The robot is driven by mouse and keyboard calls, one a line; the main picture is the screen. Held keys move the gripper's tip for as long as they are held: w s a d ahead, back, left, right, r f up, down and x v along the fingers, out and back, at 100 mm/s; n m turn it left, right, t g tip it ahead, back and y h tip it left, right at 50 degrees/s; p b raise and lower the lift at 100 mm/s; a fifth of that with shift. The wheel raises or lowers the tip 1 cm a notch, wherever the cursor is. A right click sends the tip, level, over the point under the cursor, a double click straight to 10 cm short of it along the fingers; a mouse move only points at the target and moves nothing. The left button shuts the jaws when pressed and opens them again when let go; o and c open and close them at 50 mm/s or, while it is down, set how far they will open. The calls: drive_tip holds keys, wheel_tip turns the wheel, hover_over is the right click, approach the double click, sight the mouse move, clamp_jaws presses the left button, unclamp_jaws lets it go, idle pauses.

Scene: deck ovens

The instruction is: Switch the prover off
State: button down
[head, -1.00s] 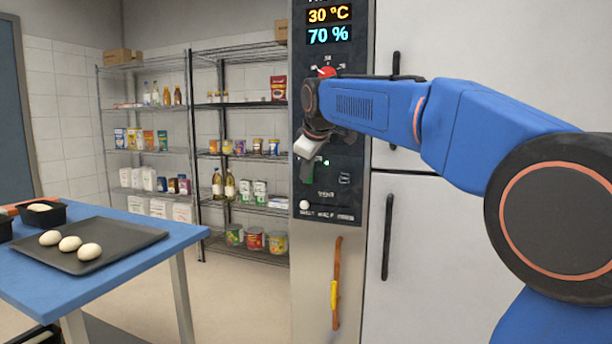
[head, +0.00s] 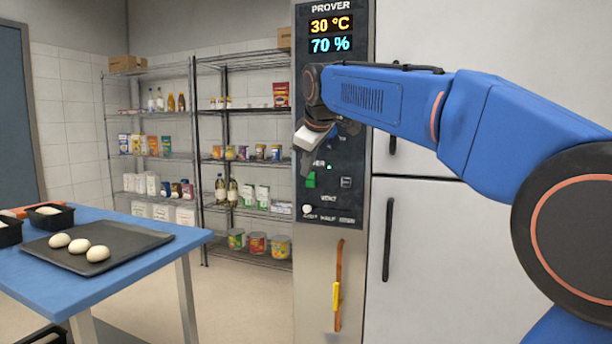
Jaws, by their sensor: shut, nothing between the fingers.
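The prover's dark control panel (head: 345,208) stands upright in the middle of the head view. Its lit display (head: 330,34) reads 30 °C and 70 %. A green switch (head: 310,180) sits on the lower left of the panel, with a small lit green lamp (head: 329,167) above it to the right. My gripper (head: 305,163) is shut and empty, pointing down in front of the panel's left side. Its tips appear just above the green switch, with the label there partly covered. I cannot tell whether they touch the panel. My arm hides the panel's upper middle.
A small grey button (head: 346,182) and a white-tipped vent control (head: 307,209) are also on the panel. A blue table (head: 120,278) with a dark tray (head: 140,237) of dough balls stands at left. Wire shelves (head: 245,157) stand behind. Floor between table and prover is clear.

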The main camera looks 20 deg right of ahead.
sight(310, 178)
drive_tip(key=v, duration=0.5)
drive_tip(key=shift+s+d+r, duration=0.1)
drive_tip(key=shift+s+r, duration=0.05)
drive_tip(key=shift+r, duration=0.2)
drive_tip(key=shift+s+d+f+g+y, duration=0.2)
drive_tip(key=shift+f+g+y, duration=0.1)
drive_tip(key=shift+f, duration=0.15)
drive_tip(key=x, duration=0.3)
drive_tip(key=w+d+x, duration=0.1)
drive_tip(key=x, duration=0.3)
drive_tip(key=r+x, duration=0.1)
drive_tip(key=x, duration=0.3)
drive_tip(key=shift+w+d+f, duration=0.15)
drive_tip(key=shift+w+d, duration=0.2)
drive_tip(key=shift+w, duration=0.05)
drive_tip(key=shift+w+d, duration=0.3)
drive_tip(key=shift+w, duration=0.1)
